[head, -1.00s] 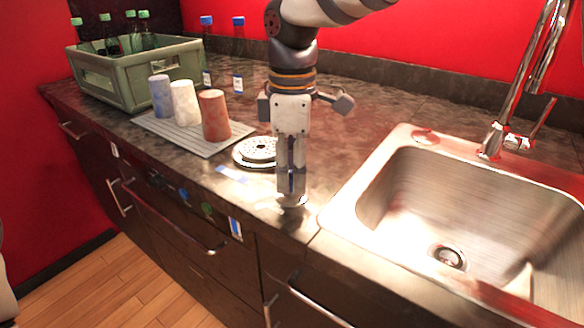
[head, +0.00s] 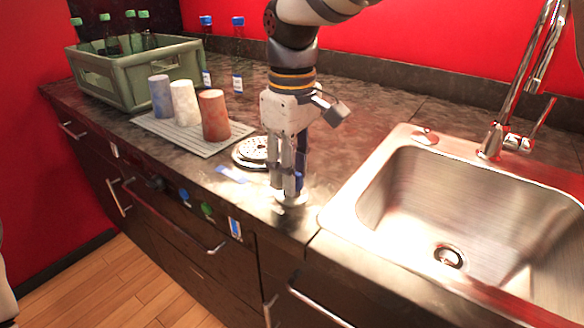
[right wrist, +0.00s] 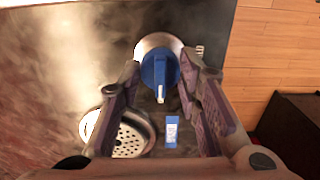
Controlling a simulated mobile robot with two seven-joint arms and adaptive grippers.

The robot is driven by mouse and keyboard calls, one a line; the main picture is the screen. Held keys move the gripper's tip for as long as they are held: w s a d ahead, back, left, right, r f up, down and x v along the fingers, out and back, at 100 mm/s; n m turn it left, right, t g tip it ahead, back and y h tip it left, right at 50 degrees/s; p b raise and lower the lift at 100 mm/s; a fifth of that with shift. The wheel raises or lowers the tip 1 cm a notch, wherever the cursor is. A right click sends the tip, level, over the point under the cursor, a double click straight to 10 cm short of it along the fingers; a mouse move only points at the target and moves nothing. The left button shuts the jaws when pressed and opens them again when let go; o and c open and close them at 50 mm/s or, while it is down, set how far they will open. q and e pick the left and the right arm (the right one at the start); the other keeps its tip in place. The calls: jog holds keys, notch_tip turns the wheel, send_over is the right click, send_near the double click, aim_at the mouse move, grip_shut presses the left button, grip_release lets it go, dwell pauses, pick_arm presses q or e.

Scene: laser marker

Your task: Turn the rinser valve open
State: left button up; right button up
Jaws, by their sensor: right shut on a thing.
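The rinser valve is a blue handle with a pale pointer (right wrist: 158,72) on a round metal base (head: 291,199), near the counter's front edge left of the sink. My right gripper (head: 286,186) points straight down over it, with its fingers on either side of the blue handle. It is shut on the handle, and its fingers also show in the right wrist view (right wrist: 160,64). In the head view the fingers mostly hide the handle. The round perforated rinser plate (head: 251,152) lies just behind and left of the gripper. My left gripper is not in view.
A sink (head: 345,205) with a chrome faucet (head: 497,135) is at the right. A drip tray (head: 155,125) with three cups, a green crate (head: 120,85) and bottles stand at the left. A small blue-and-white label (right wrist: 171,131) lies beside the valve.

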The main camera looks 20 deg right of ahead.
jog(key=shift+f, duration=0.2)
jog(key=o, duration=1.2)
jog(key=shift+r, duration=0.1)
jog(key=shift+r, duration=0.1)
notch_tip(320, 180, up, 12)
jog(key=shift+f, duration=0.1)
